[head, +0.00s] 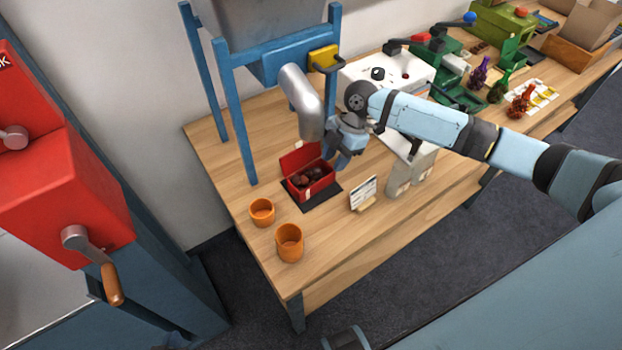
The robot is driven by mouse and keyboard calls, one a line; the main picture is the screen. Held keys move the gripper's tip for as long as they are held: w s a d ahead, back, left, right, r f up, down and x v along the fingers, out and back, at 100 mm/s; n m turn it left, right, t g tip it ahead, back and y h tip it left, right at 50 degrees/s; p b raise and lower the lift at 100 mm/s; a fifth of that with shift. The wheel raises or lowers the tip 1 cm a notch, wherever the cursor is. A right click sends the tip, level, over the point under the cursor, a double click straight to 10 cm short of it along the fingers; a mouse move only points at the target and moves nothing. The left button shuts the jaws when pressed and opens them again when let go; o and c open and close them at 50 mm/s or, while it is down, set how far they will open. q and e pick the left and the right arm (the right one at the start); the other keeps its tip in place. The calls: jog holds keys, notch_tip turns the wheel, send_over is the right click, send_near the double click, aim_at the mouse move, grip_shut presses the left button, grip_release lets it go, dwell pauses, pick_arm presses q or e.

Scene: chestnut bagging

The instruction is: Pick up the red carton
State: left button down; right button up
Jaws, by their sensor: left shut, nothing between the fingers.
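The red carton (322,186) stands on a dark mat (304,206) on the wooden table, under a metal spout. Its lid is raised at the back left, and several dark brown chestnuts (309,174) lie inside. My right gripper (343,160) points down beside the carton's back right side, close to the lid. The picture is too small to tell whether it touches the carton or how far apart its fingers are. My left gripper is not clearly in view.
The blue-legged hopper frame (236,110) with its spout (304,102) rises behind the carton. Two orange cups (289,243) stand front left, a small sign (363,194) front right. A white machine (388,72) is behind my right arm.

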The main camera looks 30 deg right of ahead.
aim_at(322, 189)
jog(key=x, duration=0.3)
jog(key=shift+w+f, duration=0.15)
jog(key=shift+w, duration=0.1)
jog(key=x, duration=0.5)
jog(key=shift+w+p, duration=0.15)
jog(key=shift+p, duration=0.2)
grip_shut()
